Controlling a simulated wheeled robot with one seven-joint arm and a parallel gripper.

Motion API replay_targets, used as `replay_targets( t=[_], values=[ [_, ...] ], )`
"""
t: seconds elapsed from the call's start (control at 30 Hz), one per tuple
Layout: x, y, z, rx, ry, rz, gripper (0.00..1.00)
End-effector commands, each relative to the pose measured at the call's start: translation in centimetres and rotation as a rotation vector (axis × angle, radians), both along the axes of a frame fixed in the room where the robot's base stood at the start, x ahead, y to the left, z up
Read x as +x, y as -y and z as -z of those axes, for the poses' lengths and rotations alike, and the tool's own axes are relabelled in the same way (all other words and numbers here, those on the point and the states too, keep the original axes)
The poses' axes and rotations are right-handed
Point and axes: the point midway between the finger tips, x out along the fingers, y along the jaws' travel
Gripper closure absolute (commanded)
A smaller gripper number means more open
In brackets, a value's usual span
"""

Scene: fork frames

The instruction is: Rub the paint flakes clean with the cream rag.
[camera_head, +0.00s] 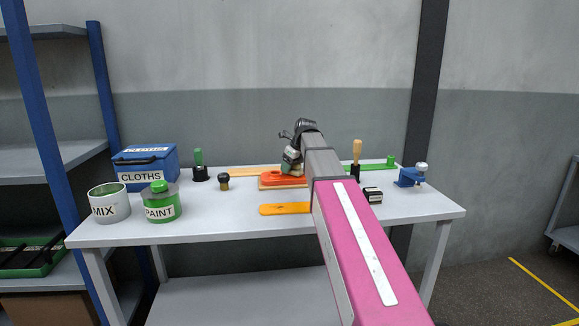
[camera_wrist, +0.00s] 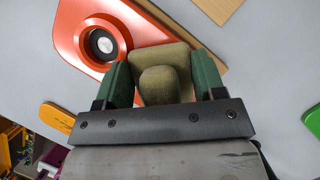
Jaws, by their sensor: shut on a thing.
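My gripper (camera_wrist: 162,76) is shut on a tan-cream padded piece, which I take to be the cream rag (camera_wrist: 160,57). Its rounded knob sits between the two green fingers and its flat part extends beyond them. The rag overlaps the edge of an orange-red panel (camera_wrist: 78,38) with a dark round fitting in the wrist view. I cannot tell whether it touches the panel. In the head view my gripper (camera_head: 291,161) is over the same panel (camera_head: 270,179) at the middle of the table. No paint flakes can be made out; the rag and fingers hide part of the panel.
The grey table (camera_head: 230,228) holds a blue CLOTHS box (camera_head: 165,172), a PAINT can (camera_head: 160,207) and a MIX can (camera_head: 108,207) at left. An orange strip (camera_head: 283,209) lies in front of the panel. A wooden-handled tool (camera_head: 357,153) and blue device (camera_head: 409,178) stand right.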

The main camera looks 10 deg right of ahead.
Motion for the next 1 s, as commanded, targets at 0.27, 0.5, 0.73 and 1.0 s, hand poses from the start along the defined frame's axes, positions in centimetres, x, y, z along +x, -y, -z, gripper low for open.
replay_targets(
  t=[0.27, 0.5, 0.73, 1.0],
  values=[
    [0.0, 0.2, -0.2, -0.002, 0.001, 0.002, 0.75],
    [0.1, 0.2, -1.1, -0.003, 0.001, 0.003, 0.75],
    [0.1, 0.2, -1.5, -0.002, 0.001, 0.003, 0.75],
    [0.1, 0.2, -1.7, -0.003, 0.001, 0.003, 0.75]
  ],
)
